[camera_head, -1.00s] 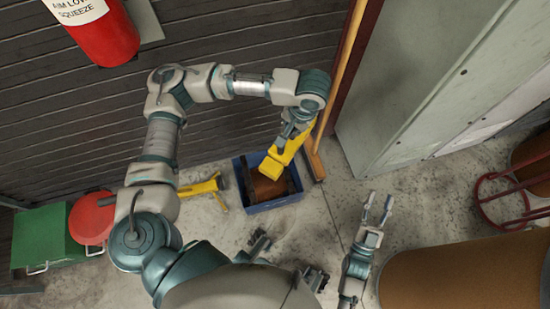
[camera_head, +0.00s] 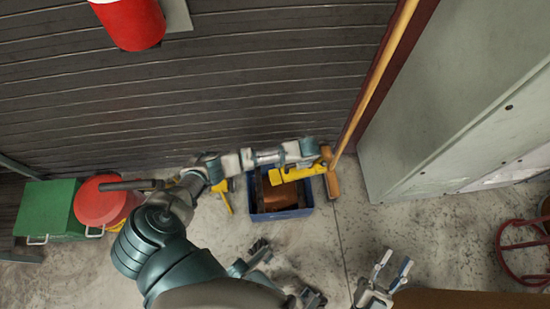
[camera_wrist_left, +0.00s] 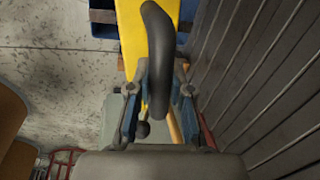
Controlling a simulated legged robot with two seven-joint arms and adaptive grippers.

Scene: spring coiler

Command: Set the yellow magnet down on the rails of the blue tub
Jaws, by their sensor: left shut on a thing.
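The yellow magnet (camera_head: 298,172) is a long yellow bar with a black curved handle (camera_wrist_left: 160,60). My left gripper (camera_head: 322,160) is shut on this handle, one finger on each side in the left wrist view (camera_wrist_left: 158,100). The magnet lies nearly level over the back right part of the blue tub (camera_head: 282,215). I cannot tell whether it touches the tub's rails. A copper-brown coil (camera_head: 280,203) sits inside the tub. A blue edge of the tub also shows in the left wrist view (camera_wrist_left: 103,16). My right gripper (camera_head: 395,261) is open and empty, low at the right.
A red round container (camera_head: 103,203) and a green box (camera_head: 50,207) stand further left. A grey cabinet (camera_head: 440,100) is at the right.

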